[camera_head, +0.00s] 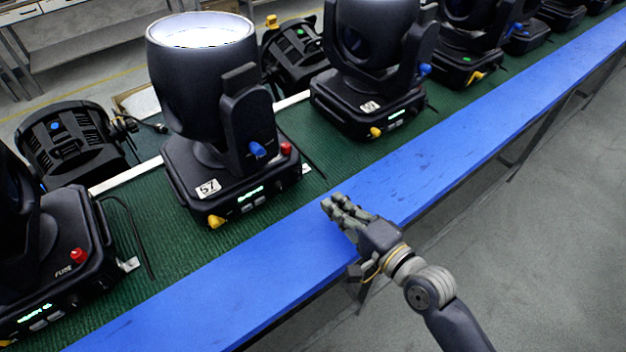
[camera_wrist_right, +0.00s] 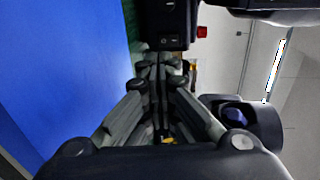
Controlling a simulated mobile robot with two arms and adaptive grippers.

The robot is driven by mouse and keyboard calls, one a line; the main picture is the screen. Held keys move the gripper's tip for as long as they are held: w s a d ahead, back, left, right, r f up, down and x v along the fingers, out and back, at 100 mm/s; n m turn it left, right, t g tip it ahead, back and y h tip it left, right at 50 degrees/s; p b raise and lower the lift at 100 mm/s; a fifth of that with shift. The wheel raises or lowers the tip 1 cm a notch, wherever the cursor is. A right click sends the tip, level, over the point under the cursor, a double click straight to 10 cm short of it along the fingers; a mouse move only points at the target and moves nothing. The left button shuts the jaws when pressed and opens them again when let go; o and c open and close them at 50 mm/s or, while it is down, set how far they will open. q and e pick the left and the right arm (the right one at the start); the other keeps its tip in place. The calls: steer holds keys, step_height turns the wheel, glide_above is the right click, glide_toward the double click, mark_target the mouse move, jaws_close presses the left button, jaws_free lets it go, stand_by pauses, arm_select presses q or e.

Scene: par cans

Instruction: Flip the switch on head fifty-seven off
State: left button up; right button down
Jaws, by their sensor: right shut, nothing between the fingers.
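Head fifty-seven is a black moving-head light (camera_head: 200,80) with a bright lens on top and a white "57" label (camera_head: 208,188) on its base. Its base carries a lit green display, a yellow knob (camera_head: 216,221) and a red cap (camera_head: 286,148); a blue knob (camera_head: 257,149) is on its yoke. My right gripper (camera_head: 333,204) is over the blue table edge, right of this base and apart from it, shut and empty. In the right wrist view, the closed fingers (camera_wrist_right: 160,60) point at a black housing with a small black rocker switch (camera_wrist_right: 168,40). My left gripper is out of view.
Similar heads stand on the green mat (camera_head: 150,235), one at left (camera_head: 65,260) and several to the right, the nearest (camera_head: 370,90) also labelled. Round black cans (camera_head: 72,145) lie behind. The blue edge strip (camera_head: 440,175) is clear; grey floor lies in front.

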mark_target(312, 195)
steer(key=p+x, duration=0.1)
steer(key=x, duration=0.6)
steer(key=shift+w+a, duration=0.1)
steer(key=shift+w, duration=0.05)
steer(key=shift+w+a+f+p, duration=0.1)
steer(key=shift+w+a+p, duration=0.25)
steer(key=shift+w, duration=0.1)
steer(key=b, duration=0.1)
steer(key=f+b, duration=0.1)
steer(key=b, duration=0.1)
steer(key=shift+w+a+t+y, duration=0.1)
steer(key=shift+w+t+y, duration=0.1)
steer(key=shift+t+y, duration=0.15)
steer(key=shift+r+p, duration=0.35)
steer(key=v, duration=1.2)
steer(key=shift+a+r, duration=0.1)
